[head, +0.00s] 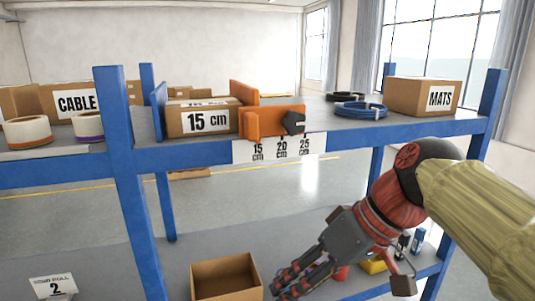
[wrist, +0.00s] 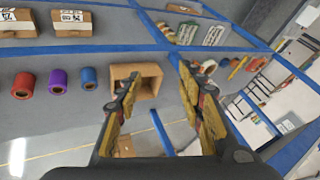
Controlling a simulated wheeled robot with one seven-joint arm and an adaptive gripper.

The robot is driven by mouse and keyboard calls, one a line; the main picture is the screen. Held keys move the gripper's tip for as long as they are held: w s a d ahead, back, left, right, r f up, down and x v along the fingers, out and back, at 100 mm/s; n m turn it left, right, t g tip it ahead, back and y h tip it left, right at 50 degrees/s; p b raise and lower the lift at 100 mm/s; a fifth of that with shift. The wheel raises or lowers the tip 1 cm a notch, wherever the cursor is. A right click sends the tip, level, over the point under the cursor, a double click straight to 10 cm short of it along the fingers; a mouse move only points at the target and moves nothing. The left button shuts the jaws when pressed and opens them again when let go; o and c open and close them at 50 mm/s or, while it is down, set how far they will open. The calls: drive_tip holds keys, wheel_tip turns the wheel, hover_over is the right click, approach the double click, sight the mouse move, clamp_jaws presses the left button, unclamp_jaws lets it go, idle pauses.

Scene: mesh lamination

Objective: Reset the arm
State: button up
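My arm (head: 375,215) reaches in from the right in the head view and slants down to the left, in front of the blue shelf rack. My gripper (head: 276,284) is at the bottom centre, just right of an open cardboard box (head: 225,262) in that view. In the wrist view my gripper (wrist: 160,88) has its two fingers well apart, with nothing held between them. The open box (wrist: 150,75) shows beyond and between the fingers there. I cannot tell whether a finger touches the box.
The upper shelf holds a "15 cm" box (head: 205,118), an orange stop (head: 270,123), blue cable coils (head: 361,110) and a "MATS" box (head: 425,97). A blue post (head: 133,190) stands left. Small coloured items (head: 372,264) lie right of my gripper. Rolls (wrist: 58,80) show in the wrist view.

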drive_tip(key=s+d+f+m+t+h+b, duration=0.1)
drive_tip(key=d+f+b, duration=0.3)
drive_tip(key=f, duration=0.6)
drive_tip(key=s+d+f+m+t+h+b, duration=0.1)
drive_tip(key=s+d+f+m+h+b, duration=0.2)
drive_tip(key=f, duration=0.8)
drive_tip(key=s+d+f+m+t+h+b, duration=0.1)
drive_tip(key=d+f+b, duration=0.4)
drive_tip(key=f, duration=0.5)
drive_tip(key=shift+s+d+f+m+t+h+b, duration=0.15)
drive_tip(key=shift+s+d+m+t+h+b, duration=0.35)
drive_tip(key=shift+s+d, duration=0.4)
